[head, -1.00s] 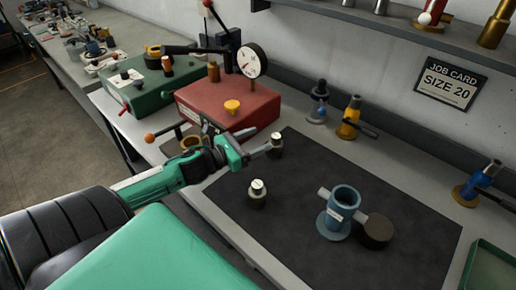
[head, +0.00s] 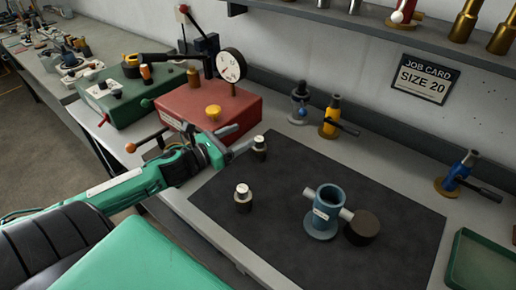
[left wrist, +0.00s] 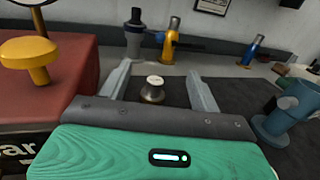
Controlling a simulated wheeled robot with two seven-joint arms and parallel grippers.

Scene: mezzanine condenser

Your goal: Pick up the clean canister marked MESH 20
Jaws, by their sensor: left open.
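Two small dark canisters with pale tops stand upright on the black mat. The rear canister (head: 260,147) is near the mat's back left, and the front canister (head: 243,198) is nearer to me. Their markings are too small to read. My left gripper (head: 238,139) is open and level with the rear canister, just left of it in the head view. In the left wrist view, one canister (left wrist: 152,92) shows between the spread fingers (left wrist: 159,72), with nothing held. Whether the fingers reach around it, I cannot tell. My right gripper is not in view.
A red box (head: 205,112) with a dial gauge (head: 231,65) stands behind my gripper. A blue fixture (head: 323,213) with a dark round part (head: 362,229) is on the mat's right. A job card (head: 424,78) reads SIZE 20. A green tray (head: 484,262) is at the right.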

